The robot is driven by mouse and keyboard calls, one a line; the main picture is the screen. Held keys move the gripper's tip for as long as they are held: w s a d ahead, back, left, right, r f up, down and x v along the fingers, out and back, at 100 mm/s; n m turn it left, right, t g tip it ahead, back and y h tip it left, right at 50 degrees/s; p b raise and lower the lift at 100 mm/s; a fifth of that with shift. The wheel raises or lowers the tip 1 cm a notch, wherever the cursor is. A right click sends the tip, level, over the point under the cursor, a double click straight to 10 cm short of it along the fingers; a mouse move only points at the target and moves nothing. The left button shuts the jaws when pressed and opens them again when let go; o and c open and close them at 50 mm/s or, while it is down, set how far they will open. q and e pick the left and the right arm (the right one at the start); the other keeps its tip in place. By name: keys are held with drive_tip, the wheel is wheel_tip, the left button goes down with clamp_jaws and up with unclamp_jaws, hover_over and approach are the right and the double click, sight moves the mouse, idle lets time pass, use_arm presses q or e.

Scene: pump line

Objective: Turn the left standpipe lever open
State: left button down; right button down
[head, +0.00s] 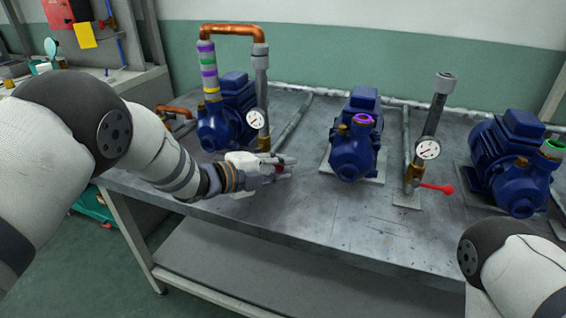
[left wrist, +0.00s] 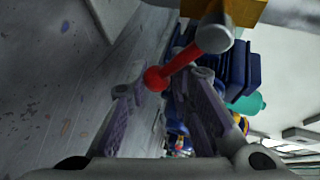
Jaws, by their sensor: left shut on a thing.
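The left standpipe (head: 262,88) is a grey upright pipe joined at its top to a copper bend, with a round gauge (head: 256,118) and a brass valve (head: 264,143) low down. Its red lever (left wrist: 184,63) ends in a ball and shows in the left wrist view, running from a grey hub (left wrist: 214,38) to between the fingers. My left gripper (head: 280,167) is in front of the valve, low over the bench, and is shut on the lever near its ball end. In the head view the gripper hides most of the lever. My right gripper is out of view.
The grey bench (head: 300,215) is clear at the front. A blue pump (head: 228,115) stands left of the standpipe and another pump (head: 355,145) to its right. Farther right are a second standpipe (head: 433,118) with a red lever (head: 437,187) and a third pump (head: 510,165).

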use_arm(q)
drive_tip(key=shift+a+f+y, duration=0.3)
drive_tip(key=shift+a+f, duration=0.15)
drive_tip(key=shift+f, duration=0.15)
drive_tip(key=c, duration=1.5)
unclamp_jaws()
drive_tip(key=shift+c, duration=0.2)
drive_tip(key=shift+o, duration=0.3)
drive_tip(key=shift+a, duration=0.1)
drive_tip(key=shift+r, duration=0.1)
drive_tip(key=shift+d+r, duration=0.2)
drive_tip(key=shift+d, duration=0.05)
